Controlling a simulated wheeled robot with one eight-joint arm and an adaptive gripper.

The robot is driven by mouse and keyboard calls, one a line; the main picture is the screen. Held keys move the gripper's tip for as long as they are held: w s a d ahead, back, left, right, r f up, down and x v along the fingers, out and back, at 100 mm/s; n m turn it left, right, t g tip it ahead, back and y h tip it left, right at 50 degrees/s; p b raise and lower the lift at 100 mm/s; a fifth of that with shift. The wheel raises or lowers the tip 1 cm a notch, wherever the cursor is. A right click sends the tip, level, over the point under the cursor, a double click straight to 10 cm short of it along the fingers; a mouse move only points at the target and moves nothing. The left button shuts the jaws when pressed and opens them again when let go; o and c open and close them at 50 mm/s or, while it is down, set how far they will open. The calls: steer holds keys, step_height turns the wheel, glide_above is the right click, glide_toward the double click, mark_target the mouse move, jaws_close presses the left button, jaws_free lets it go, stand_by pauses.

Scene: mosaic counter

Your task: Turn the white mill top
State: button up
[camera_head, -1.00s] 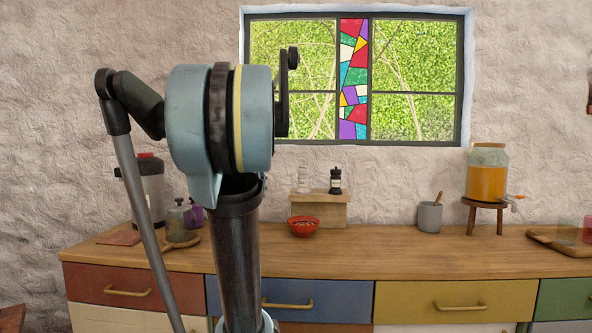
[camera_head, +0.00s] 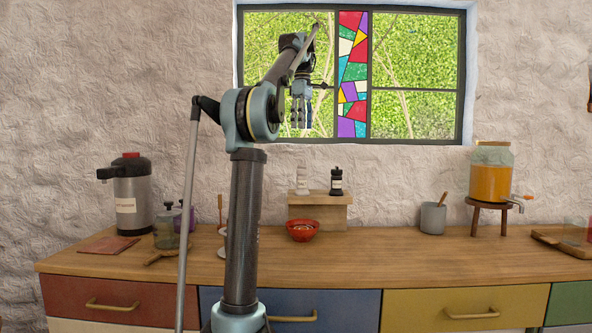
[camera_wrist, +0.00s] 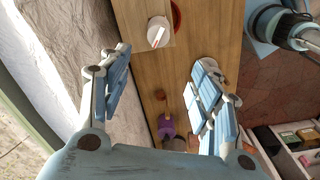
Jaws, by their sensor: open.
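The white mill (camera_head: 302,181) stands upright on a small wooden riser (camera_head: 322,213) at the back of the counter, left of a black mill (camera_head: 336,182). In the wrist view the white mill's round top (camera_wrist: 158,31) shows from above, on the riser, beyond the gap between my fingers. My gripper (camera_head: 301,124) points down, well above the white mill, in front of the window. It is open and empty; its two fingers stand wide apart in the wrist view (camera_wrist: 162,60). The black mill is not clearly seen in the wrist view.
A red bowl (camera_head: 303,230) sits in front of the riser. A metal dispenser (camera_head: 132,198) and a jar (camera_head: 167,229) stand to the left. A grey cup (camera_head: 433,218) and an orange drink jar (camera_head: 490,180) stand to the right. The counter right of the bowl is clear.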

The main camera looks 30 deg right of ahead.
mark_target(302, 167)
step_height(302, 167, down, 17)
steer(key=shift+w+d+f, duration=0.1)
steer(key=shift+d, duration=0.05)
stand_by(0.8)
steer(key=c, duration=1)
